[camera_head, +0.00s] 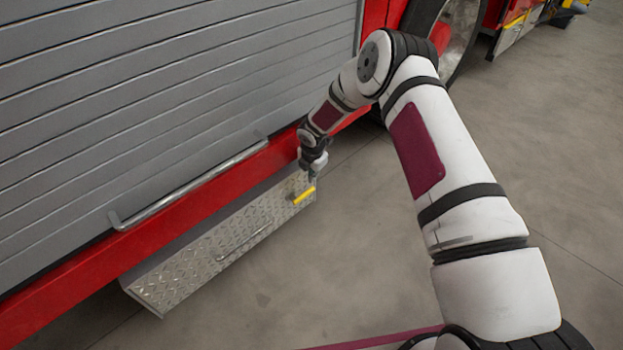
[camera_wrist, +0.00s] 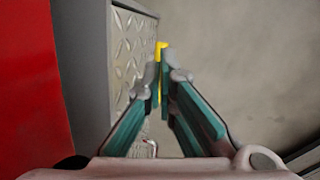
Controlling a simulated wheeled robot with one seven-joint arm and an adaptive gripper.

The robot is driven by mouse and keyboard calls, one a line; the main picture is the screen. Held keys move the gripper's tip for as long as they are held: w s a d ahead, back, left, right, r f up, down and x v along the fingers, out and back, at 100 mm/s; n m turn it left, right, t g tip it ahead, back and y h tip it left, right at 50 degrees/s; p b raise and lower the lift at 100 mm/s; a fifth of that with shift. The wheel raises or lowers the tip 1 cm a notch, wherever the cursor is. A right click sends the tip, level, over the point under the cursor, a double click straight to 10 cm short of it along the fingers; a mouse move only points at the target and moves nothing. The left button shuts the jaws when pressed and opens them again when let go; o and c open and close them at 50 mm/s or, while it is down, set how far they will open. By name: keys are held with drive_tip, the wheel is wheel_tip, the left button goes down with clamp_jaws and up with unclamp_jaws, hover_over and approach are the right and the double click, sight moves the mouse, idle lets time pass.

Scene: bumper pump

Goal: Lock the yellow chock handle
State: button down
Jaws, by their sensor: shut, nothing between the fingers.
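The yellow chock handle (camera_head: 304,196) sticks out from the right end of the diamond-plate box (camera_head: 215,252) below the red truck's side. In the wrist view, the yellow handle (camera_wrist: 161,48) shows just beyond my fingertips, partly hidden by them. My gripper (camera_head: 314,178) is at the handle's upper right end in the head view. I cannot tell whether the fingertips touch the handle.
A silver bar handle (camera_head: 190,190) runs along the bottom of the grey roller shutter (camera_head: 170,90). A thin handle (camera_head: 245,240) is on the box front. The floor (camera_head: 350,265) to the right is clear.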

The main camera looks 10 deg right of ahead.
wheel_tip(320, 180, up, 7)
drive_tip(key=d+p, duration=0.2)
drive_tip(key=shift+d+f, duration=0.15)
drive_tip(key=shift+f, duration=0.05)
drive_tip(key=shift+w, duration=0.1)
